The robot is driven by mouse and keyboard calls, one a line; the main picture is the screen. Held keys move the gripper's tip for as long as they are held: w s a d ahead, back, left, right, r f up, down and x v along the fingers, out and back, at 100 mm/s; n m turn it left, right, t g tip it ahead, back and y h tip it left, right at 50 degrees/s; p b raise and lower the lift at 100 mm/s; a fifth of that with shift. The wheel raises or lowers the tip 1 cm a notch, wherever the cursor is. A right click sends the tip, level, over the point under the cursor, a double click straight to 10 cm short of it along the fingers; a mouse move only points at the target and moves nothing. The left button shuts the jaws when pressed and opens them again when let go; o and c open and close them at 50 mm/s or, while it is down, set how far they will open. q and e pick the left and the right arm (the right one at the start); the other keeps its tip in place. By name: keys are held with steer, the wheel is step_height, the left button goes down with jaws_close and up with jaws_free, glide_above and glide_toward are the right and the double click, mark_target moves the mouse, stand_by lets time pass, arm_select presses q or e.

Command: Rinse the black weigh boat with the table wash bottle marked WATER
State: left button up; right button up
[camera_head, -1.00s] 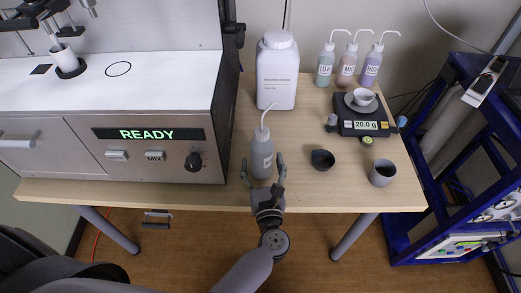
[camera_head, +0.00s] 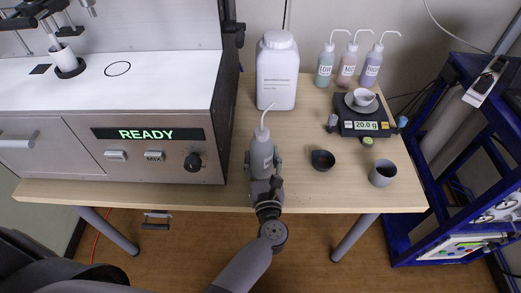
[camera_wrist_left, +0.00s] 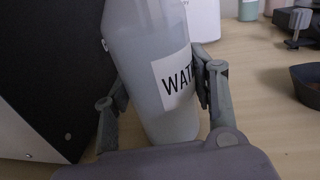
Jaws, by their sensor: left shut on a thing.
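The wash bottle marked WATER (camera_head: 262,150) stands upright near the table's front edge, its bent spout pointing up. In the left wrist view the bottle (camera_wrist_left: 150,65) fills the middle, with part of its label showing. My left gripper (camera_head: 263,166) is shut on the bottle's body, one finger on each side. The gripper also shows in the left wrist view (camera_wrist_left: 160,95). The black weigh boat (camera_head: 322,160) sits on the table just right of the bottle, apart from it; its edge shows in the left wrist view (camera_wrist_left: 308,88). My right gripper is not in view.
A grey cup (camera_head: 382,174) stands right of the weigh boat. A balance (camera_head: 362,128) with a white dish is behind it. A large white container (camera_head: 277,75) stands behind the bottle. The analyser (camera_head: 150,150) borders the left. Several wash bottles (camera_head: 346,72) stand at the back.

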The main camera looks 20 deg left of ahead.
mark_target(264, 159)
arm_select(q)
steer(key=shift+c, duration=0.5)
steer(key=shift+r+p, duration=1.05)
steer(key=shift+r, duration=0.5)
steer(key=shift+d+r+p, duration=0.15)
steer(key=shift+r+p, duration=0.05)
steer(key=shift+p, duration=0.2)
steer(key=s+d+r+m+g+h+p, duration=0.15)
steer(key=d+r+m+h+p, duration=0.4)
steer(key=p, duration=0.85)
steer(key=shift+m+g+h, duration=0.35)
steer(key=shift+m+g, duration=0.1)
steer(key=shift+m, duration=0.5)
steer(key=d+f+b, duration=0.1)
steer(key=f, duration=0.1)
steer(key=d+f+b, duration=0.1)
steer(key=f, duration=0.1)
steer(key=d+f+b, duration=0.1)
steer(key=f+b, duration=0.1)
steer(key=shift+f, duration=0.1)
steer(key=shift+s, duration=0.1)
